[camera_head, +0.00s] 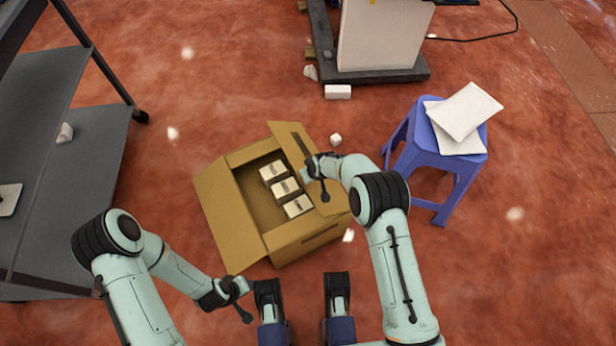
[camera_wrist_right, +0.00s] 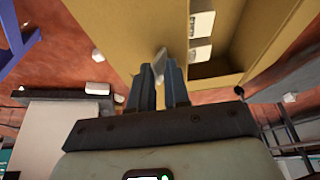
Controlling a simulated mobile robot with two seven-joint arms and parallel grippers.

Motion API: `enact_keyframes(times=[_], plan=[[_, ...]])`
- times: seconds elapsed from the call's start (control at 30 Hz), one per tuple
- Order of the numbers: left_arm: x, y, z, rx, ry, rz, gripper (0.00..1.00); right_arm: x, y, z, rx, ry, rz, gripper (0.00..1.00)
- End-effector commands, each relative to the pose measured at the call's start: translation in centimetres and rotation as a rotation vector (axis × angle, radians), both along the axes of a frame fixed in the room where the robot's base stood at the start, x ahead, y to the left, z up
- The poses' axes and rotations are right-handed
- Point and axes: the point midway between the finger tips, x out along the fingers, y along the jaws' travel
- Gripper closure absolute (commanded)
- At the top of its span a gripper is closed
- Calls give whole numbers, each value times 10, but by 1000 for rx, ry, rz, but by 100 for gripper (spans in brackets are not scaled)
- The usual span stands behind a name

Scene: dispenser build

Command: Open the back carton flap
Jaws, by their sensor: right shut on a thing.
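The open brown carton (camera_head: 290,240) stands on the floor in the middle of the head view. Several white boxes (camera_head: 285,187) lie inside; two boxes (camera_wrist_right: 201,40) also show in the right wrist view. The left flap (camera_head: 228,215) is folded outward. The right-side flap (camera_head: 291,136) lies outward under my right gripper (camera_head: 308,170). In the right wrist view my right gripper (camera_wrist_right: 163,80) is shut on this flap, with a small pale piece showing at its tips. My left gripper (camera_head: 240,287) is near the carton's front left, apart from it; its jaws are too small to read.
A blue stool (camera_head: 440,155) with white packets (camera_head: 465,112) stands right of the carton. A grey shelf unit (camera_head: 70,160) is at the left. A pale block on a dark base (camera_head: 385,75) stands behind. A small white cube (camera_head: 336,139) lies on the floor.

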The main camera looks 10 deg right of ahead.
Motion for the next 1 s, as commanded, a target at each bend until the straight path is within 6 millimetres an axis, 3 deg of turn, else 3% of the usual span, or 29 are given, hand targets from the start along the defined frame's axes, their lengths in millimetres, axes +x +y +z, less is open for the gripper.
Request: enact_keyframes(times=[0.03, 0.37, 0.4, 0.43, 0.87, 1.0], plan=[[0, 0, -1, 0, 1, 1, 57, 9, -21, 0, -25, -24, -13, 100], [-1, 0, -1, 0, 2, 1, 57, 9, -21, 0, -26, -24, -12, 100], [-1, 0, -1, 0, 2, 1, 57, 8, -21, 0, -26, -23, -13, 77], [-1, 0, -1, 0, 2, 1, 57, 9, -21, 0, -26, -23, -13, 69], [0, 0, 0, 0, 0, 0, 57, 7, -20, 0, -24, -19, -16, 69], [7, -1, 8, 1, -24, -1, 57, 3, -22, 11, -24, -18, -16, 69]])
